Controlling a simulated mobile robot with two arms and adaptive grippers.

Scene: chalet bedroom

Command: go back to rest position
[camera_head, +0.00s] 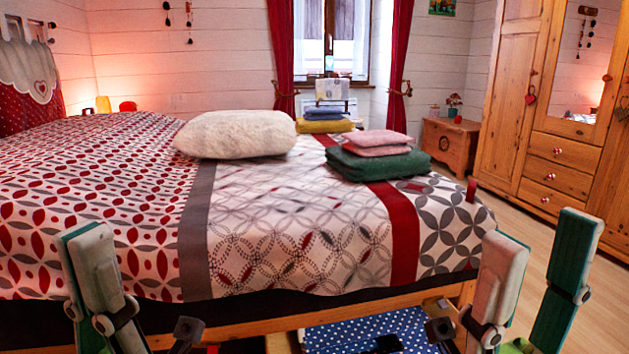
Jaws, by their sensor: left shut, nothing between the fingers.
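My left gripper (88,240) is at the lower left, in front of the bed's near edge. Its fingers point up and are together, with nothing between them. My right gripper (541,238) is at the lower right, by the bed's right corner. Its two fingers point up and stand wide apart, with nothing between them. The bed (270,225) lies in front of both grippers, with a patterned red, grey and white cover. The arms behind the grippers are mostly out of the picture.
A cream pillow (238,134), a green folded towel (378,165) and pink folded cloths (377,143) lie on the bed. A blue dotted cloth (370,332) shows low in front. A wooden chest (449,146) and wardrobe (553,120) stand right. Wooden floor (520,208) is clear there.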

